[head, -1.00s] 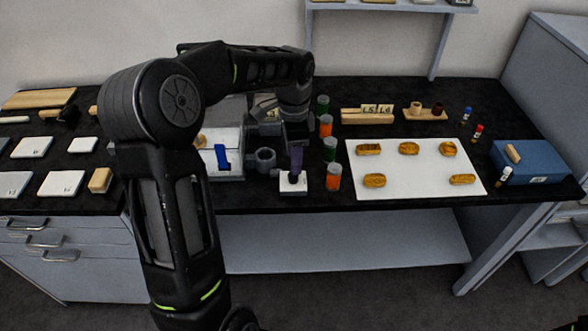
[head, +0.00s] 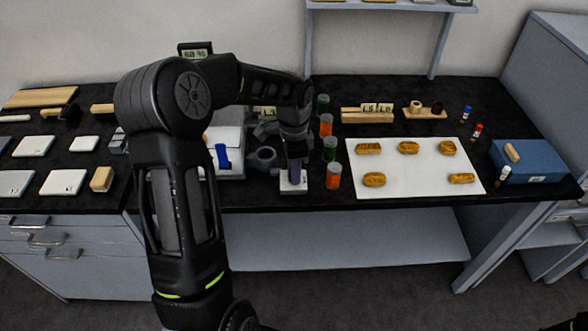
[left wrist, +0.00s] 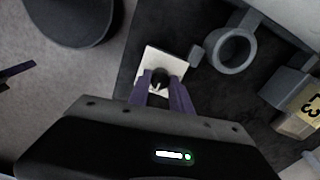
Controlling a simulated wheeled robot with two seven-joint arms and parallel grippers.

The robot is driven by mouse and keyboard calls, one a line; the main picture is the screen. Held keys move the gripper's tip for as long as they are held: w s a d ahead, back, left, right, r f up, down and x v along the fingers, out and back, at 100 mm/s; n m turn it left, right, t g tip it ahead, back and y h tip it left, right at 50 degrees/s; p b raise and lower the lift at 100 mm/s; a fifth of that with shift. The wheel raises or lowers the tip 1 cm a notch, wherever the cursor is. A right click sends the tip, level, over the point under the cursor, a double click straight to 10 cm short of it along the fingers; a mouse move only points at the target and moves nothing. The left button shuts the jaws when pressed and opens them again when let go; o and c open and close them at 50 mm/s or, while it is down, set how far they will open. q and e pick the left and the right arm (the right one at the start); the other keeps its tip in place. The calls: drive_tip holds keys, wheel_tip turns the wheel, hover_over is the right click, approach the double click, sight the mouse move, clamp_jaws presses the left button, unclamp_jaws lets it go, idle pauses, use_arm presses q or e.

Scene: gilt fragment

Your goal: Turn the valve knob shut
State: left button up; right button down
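The valve is a small white block (head: 292,188) near the bench's front edge; it also shows in the left wrist view (left wrist: 151,61). Its dark knob (left wrist: 160,78) shows in the left wrist view but is hidden by the fingers in the head view. My left gripper (head: 294,178) points down over the block. In the left wrist view its purple fingers (left wrist: 160,83) stand apart on either side of the knob; I cannot tell whether they touch it. What looks like part of my right gripper (left wrist: 15,73) shows at that view's left edge, its opening unclear.
A grey ring-shaped holder (head: 263,158) is behind and left, also in the left wrist view (left wrist: 233,50). A white board (head: 415,180) with several golden pieces lies further right.

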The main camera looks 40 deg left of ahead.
use_arm(q)
clamp_jaws()
drive_tip(key=shift+n+b, duration=0.3)
drive_tip(key=shift+n, duration=0.1)
drive_tip(key=n+b, duration=0.1)
drive_tip(key=n, duration=0.1)
drive_tip(key=shift+f+n, duration=0.1)
drive_tip(key=shift+n, duration=0.3)
drive_tip(key=n+b, duration=0.1)
drive_tip(key=n, duration=0.3)
drive_tip(key=shift+b, duration=0.4)
drive_tip(key=n+b, duration=0.1)
drive_tip(key=n, duration=0.4)
drive_tip(key=shift+a, duration=0.1)
drive_tip(key=n, duration=0.5)
drive_tip(key=shift+n, duration=0.3)
drive_tip(key=o, duration=0.6)
unclamp_jaws()
drive_tip(key=shift+c, duration=0.2)
